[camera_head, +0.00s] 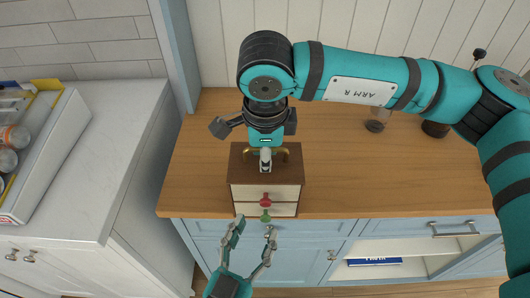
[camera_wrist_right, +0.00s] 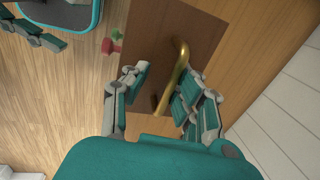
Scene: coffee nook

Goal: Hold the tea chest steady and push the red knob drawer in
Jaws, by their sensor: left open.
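The brown wooden tea chest (camera_head: 238,165) stands near the counter's front edge, with two pale drawer fronts facing me. The red knob (camera_head: 266,198) is on the upper drawer and the green knob (camera_head: 265,216) on the lower. How far either drawer stands out is hard to tell. My left gripper (camera_head: 255,229) is open and empty, just in front of and below the knobs. My right gripper (camera_head: 265,158) is above the chest top. In the right wrist view the brass handle (camera_wrist_right: 180,62) lies between its fingers (camera_wrist_right: 163,82), with a visible gap, so it looks open around the handle.
The wooden counter (camera_head: 350,180) is clear right of the chest. A glass jar (camera_head: 377,122) and a dark container (camera_head: 434,129) stand farther back right. Below is a cabinet with an open shelf holding a blue book (camera_head: 374,262). A white counter (camera_head: 130,130) with a tray is at left.

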